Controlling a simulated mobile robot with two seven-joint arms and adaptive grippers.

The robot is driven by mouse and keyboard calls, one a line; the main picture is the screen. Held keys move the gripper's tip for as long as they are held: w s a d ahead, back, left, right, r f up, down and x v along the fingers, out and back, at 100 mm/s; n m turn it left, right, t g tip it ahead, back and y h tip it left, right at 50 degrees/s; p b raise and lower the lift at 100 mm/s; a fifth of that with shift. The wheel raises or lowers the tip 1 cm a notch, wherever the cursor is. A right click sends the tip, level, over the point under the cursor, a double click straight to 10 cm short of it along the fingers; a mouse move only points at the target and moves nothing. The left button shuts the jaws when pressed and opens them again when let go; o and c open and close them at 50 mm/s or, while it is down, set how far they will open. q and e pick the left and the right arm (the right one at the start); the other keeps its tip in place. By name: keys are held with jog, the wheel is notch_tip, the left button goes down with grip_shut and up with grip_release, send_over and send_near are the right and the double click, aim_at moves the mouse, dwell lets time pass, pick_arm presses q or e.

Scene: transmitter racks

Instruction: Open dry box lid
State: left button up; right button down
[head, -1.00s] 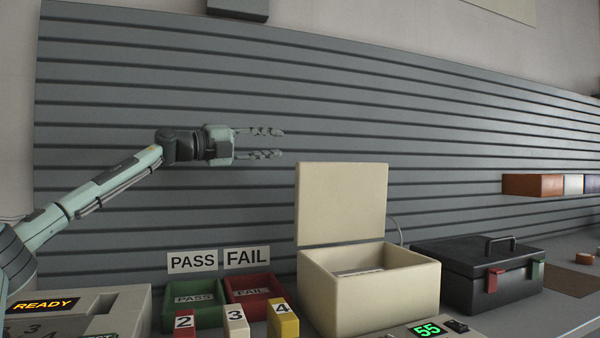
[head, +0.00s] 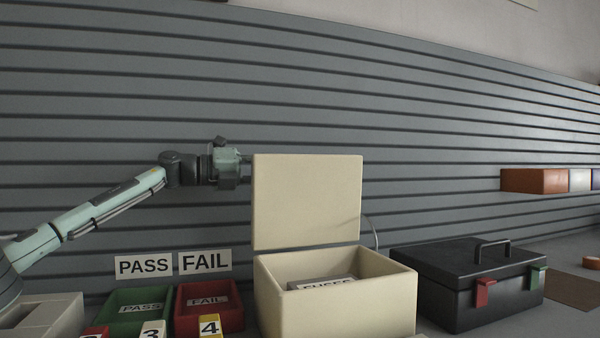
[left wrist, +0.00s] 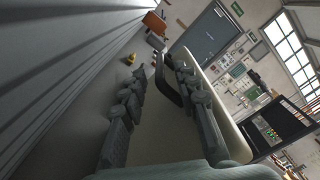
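The cream dry box (head: 335,305) stands on the bench with its lid (head: 308,200) raised upright at the back. My left gripper (head: 245,168) is at the lid's left edge, level with its upper part; its fingers are hidden behind the lid in the head view. In the left wrist view the two fingers (left wrist: 160,105) are spread apart. The cream lid (left wrist: 228,122) lies beside and behind the right-hand finger, and a dark curved bar (left wrist: 165,80) shows near that finger. I cannot tell whether they touch. My right gripper is not in view.
A black case (head: 465,285) with a handle stands right of the box. Green PASS (head: 140,305) and red FAIL (head: 208,305) bins stand left. An orange block (head: 534,181) is at the right.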

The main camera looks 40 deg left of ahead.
pick_arm(q)
jog(key=shift+w+d, duration=0.15)
jog(key=shift+w, duration=0.15)
jog(key=shift+s, duration=0.1)
jog(key=shift+c, duration=0.5)
grip_shut()
jog(key=shift+f, duration=0.1)
